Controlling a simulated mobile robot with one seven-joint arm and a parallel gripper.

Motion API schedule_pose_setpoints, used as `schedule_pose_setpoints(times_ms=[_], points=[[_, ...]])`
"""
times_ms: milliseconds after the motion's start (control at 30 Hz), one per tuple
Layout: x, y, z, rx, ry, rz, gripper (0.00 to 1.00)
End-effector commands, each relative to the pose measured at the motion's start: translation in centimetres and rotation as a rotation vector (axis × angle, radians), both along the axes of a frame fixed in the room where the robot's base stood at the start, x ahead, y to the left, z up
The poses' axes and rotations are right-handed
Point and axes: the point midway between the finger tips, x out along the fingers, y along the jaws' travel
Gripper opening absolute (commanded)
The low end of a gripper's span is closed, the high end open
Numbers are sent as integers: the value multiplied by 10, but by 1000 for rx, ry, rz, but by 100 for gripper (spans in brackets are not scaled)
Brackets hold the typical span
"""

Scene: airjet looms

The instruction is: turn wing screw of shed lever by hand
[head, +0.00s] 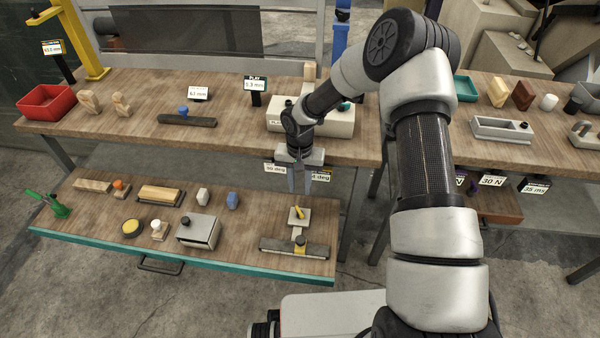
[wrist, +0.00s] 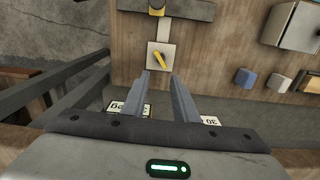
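A small yellow wing-shaped piece (head: 299,212), which looks like the wing screw, sits on a pale square plate (head: 291,220) on the lower shelf. In the wrist view the yellow piece (wrist: 159,58) lies slanted on the plate (wrist: 151,66), just beyond my fingertips. A pale strip joins the plate to a dark bar (head: 275,245) with a yellow block (head: 300,242). My gripper (head: 299,190) points down, above and slightly behind the plate in the head view. In the wrist view its fingers (wrist: 160,82) are apart with nothing between them. The fingers do not touch the yellow piece.
The upper bench (head: 235,140) overhangs behind the shelf, with degree labels (head: 275,168) near my gripper. A grey box (head: 198,232) and a blue block (head: 232,201) stand left of the plate. Bench legs (wrist: 80,85) are on the wrist view's left.

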Motion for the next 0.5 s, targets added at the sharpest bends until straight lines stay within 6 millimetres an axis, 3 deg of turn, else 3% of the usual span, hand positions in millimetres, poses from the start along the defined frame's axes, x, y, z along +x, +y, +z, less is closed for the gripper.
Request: schedule_pose_setpoints(times_ms=[33, 500], points=[[-1, 0, -14, 1, 3, 0, 27], [-1, 0, -109, 0, 2, 13, 27]])
